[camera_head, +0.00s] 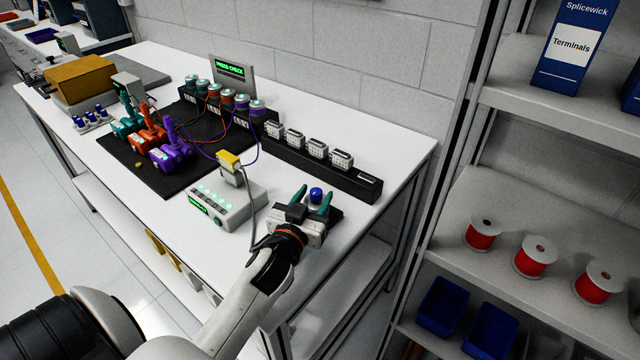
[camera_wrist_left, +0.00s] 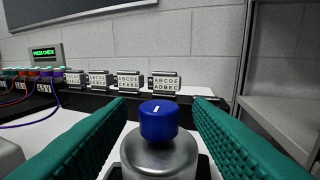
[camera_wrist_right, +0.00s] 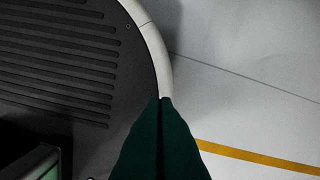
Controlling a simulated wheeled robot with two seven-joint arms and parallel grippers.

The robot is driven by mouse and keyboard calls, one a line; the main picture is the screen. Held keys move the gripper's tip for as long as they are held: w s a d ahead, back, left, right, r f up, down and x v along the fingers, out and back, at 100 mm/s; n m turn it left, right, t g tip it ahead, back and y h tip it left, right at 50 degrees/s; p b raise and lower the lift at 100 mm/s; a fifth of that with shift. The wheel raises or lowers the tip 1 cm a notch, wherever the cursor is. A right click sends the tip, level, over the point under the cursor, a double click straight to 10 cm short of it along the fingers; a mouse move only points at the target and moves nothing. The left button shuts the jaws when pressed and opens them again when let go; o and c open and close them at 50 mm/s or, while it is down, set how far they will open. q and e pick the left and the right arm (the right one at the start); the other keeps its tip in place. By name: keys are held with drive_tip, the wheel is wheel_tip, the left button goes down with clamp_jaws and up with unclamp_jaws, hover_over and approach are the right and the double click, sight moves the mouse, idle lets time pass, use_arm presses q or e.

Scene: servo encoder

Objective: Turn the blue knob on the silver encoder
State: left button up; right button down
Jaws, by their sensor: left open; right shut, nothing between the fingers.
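The blue knob (camera_head: 316,194) sits on top of the silver encoder, near the right end of the white bench. In the left wrist view the knob (camera_wrist_left: 158,120) has a white mark on its top, and the silver encoder body (camera_wrist_left: 160,158) stands upright below it. My left gripper (camera_head: 312,200) is open, its green fingers on either side of the knob with gaps visible on both sides. It also shows in the left wrist view (camera_wrist_left: 160,118). My right gripper (camera_wrist_right: 162,105) is shut and empty, over the floor beside my base, away from the bench.
A white box with green lights (camera_head: 228,206) stands left of the encoder. Behind is a black rail (camera_head: 352,180) with several letter-marked blocks. A "PRESS CHECK" display (camera_head: 231,70) stands at the back. Purple, orange and green servos lie on a black mat (camera_head: 190,180). A shelf rack is right.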

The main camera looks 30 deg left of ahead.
sight(319, 189)
use_arm(q)
drive_tip(key=x, duration=0.3)
drive_tip(key=shift+w, duration=0.2)
drive_tip(key=shift+w+a, duration=0.1)
drive_tip(key=shift+w, duration=0.1)
use_arm(e)
drive_tip(key=shift+w+d+r, duration=0.15)
drive_tip(key=shift+w+d, duration=0.1)
drive_tip(key=shift+w, duration=0.25)
drive_tip(key=shift+w+d+r, duration=0.15)
drive_tip(key=shift+w+d, duration=0.1)
drive_tip(key=shift+w, duration=0.2)
use_arm(q)
drive_tip(key=c, duration=1)
drive_tip(key=shift+r+m+h+p, duration=0.25)
drive_tip(key=shift+m+h+p, duration=0.15)
drive_tip(key=shift+h+p, duration=0.3)
drive_tip(key=shift+f+m+h+p, duration=0.15)
drive_tip(key=shift+m+h+p, duration=0.3)
drive_tip(key=shift+h, duration=0.15)
use_arm(e)
drive_tip(key=shift+s+r, duration=0.3)
drive_tip(key=shift+r, duration=0.6)
use_arm(q)
drive_tip(key=o, duration=1)
